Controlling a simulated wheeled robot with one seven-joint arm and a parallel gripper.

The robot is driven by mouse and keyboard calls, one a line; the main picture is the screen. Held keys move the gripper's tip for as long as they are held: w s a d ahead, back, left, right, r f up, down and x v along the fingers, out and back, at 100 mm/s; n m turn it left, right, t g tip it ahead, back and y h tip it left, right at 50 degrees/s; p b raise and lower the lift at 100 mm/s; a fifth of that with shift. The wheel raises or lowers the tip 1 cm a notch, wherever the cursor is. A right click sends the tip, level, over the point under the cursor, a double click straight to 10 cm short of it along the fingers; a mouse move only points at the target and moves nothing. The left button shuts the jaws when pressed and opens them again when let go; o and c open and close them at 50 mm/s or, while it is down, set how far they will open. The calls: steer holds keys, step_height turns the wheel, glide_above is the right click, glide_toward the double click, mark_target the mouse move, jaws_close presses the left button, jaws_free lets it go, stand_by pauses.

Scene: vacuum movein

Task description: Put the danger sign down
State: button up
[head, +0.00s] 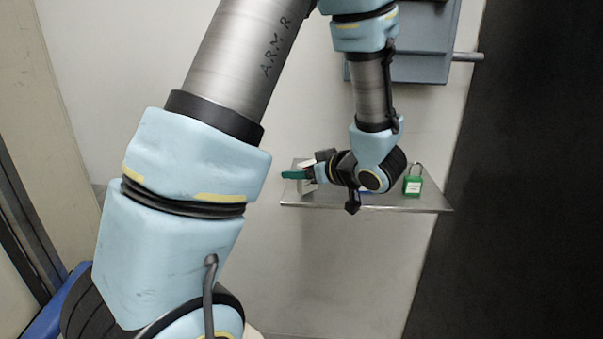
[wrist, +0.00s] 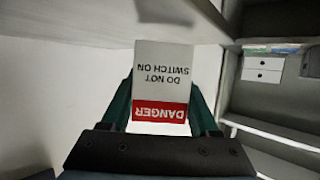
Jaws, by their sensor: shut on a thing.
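The danger sign (wrist: 163,75) is a white card with a red band reading "DANGER" and the words "DO NOT SWITCH ON". It appears upside down in the wrist view. My gripper (wrist: 160,118) is shut on it, with a green finger at each side of the card. In the head view my gripper (head: 292,175) is at the left part of a metal shelf (head: 425,204). The sign (head: 307,180) shows there only as a small pale piece, partly hidden by the gripper. I cannot tell whether the sign touches the shelf.
A green padlock (head: 413,186) stands on the right part of the shelf. A grey-blue box (head: 425,60) with a rod is on the wall above. A dark panel (head: 530,180) fills the right side.

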steer(key=shift+f, duration=0.3)
steer(key=shift+f, duration=0.1)
steer(key=o, duration=1.3)
steer(key=shift+s+r, duration=0.1)
steer(key=shift+r, duration=0.1)
steer(key=b+v, duration=0.1)
steer(key=v, duration=1.1)
steer(key=shift+f, duration=0.1)
steer(key=shift+d, duration=0.1)
